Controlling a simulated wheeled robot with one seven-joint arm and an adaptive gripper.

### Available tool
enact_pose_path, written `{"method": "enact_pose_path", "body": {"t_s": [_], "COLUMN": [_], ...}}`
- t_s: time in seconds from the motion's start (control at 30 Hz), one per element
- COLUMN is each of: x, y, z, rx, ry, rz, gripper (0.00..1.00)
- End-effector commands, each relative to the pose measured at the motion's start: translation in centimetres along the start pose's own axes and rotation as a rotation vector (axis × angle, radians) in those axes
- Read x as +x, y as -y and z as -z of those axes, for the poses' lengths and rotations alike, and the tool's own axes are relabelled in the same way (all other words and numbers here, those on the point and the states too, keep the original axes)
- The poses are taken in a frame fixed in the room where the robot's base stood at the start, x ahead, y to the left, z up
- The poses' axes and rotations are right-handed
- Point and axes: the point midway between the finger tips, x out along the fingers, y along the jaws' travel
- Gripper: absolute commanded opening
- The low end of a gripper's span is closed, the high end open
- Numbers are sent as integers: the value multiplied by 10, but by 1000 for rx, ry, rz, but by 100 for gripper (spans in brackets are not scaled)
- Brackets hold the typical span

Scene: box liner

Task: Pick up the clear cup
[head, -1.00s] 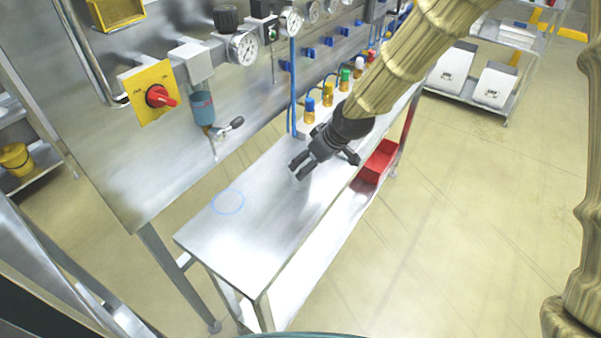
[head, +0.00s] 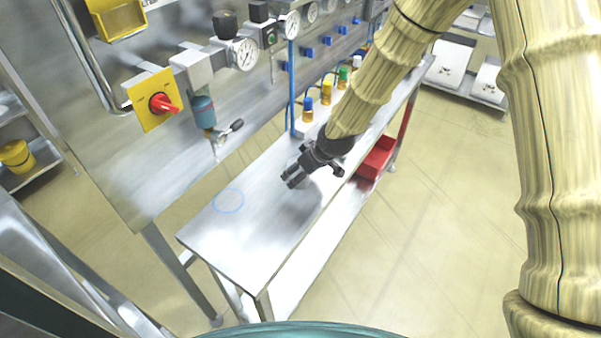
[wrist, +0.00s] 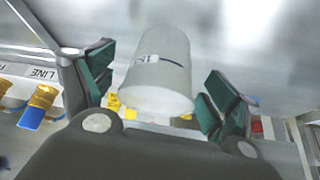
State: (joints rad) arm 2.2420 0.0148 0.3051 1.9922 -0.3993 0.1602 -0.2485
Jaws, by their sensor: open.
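The clear cup (wrist: 158,72) shows in the wrist view as a pale, translucent, tapered cup with a small printed label and a dark line on its side. It stands between the two green-padded fingers of my gripper (wrist: 158,88), with a visible gap on each side. In the head view my gripper (head: 291,179) is low over the steel bench (head: 245,245), its fingers open. The cup cannot be made out clearly there; the gripper largely hides that spot.
A blue circle (head: 228,201) marks the bare near part of the bench. A steel panel with gauges and a red knob (head: 163,103) rises along the left. Coloured valves (head: 327,92) stand behind the gripper. A red bin (head: 377,158) sits at the bench's right side.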

Motion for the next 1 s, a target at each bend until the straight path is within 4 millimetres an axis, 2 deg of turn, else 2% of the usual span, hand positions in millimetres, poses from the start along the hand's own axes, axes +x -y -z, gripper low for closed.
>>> {"method": "enact_pose_path", "body": {"t_s": [0.3,0.5,1.0], "x": [2,2,-1], "y": [0,0,0], "z": [0,0,2], "rx": [0,0,0], "ry": [-1,-1,-1], "rz": [0,0,0], "gripper": [86,51,50]}}
